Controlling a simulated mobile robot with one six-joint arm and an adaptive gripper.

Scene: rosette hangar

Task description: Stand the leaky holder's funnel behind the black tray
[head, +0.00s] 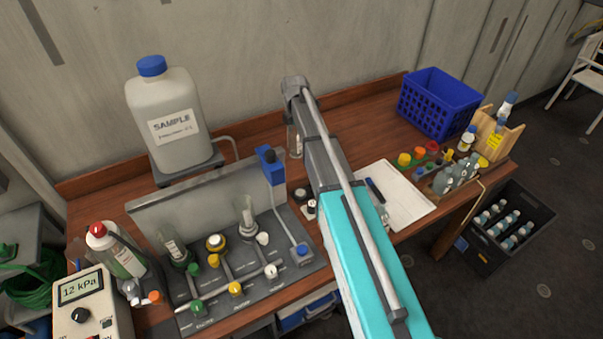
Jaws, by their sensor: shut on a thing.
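A manifold (235,290) on the bench carries a row of holders with green, yellow and white valve knobs. A clear funnel (172,245) stands on the left holder and another clear funnel (247,213) on the right one. The middle holder (215,243), with a yellow ring, has no funnel on it. A clear cylinder (294,142), like a funnel, shows beside my arm near the back of the bench; whether it is held or standing is unclear. My gripper is hidden behind my arm. Small black items (301,194) lie beside the arm; I cannot make out a black tray there.
A large sample bottle (165,125) stands on a stand behind a grey panel (195,203). A pressure gauge (80,300) is at front left. A white sheet (395,195), small bottles and a blue basket (438,103) fill the right. A black crate (507,225) is on the floor.

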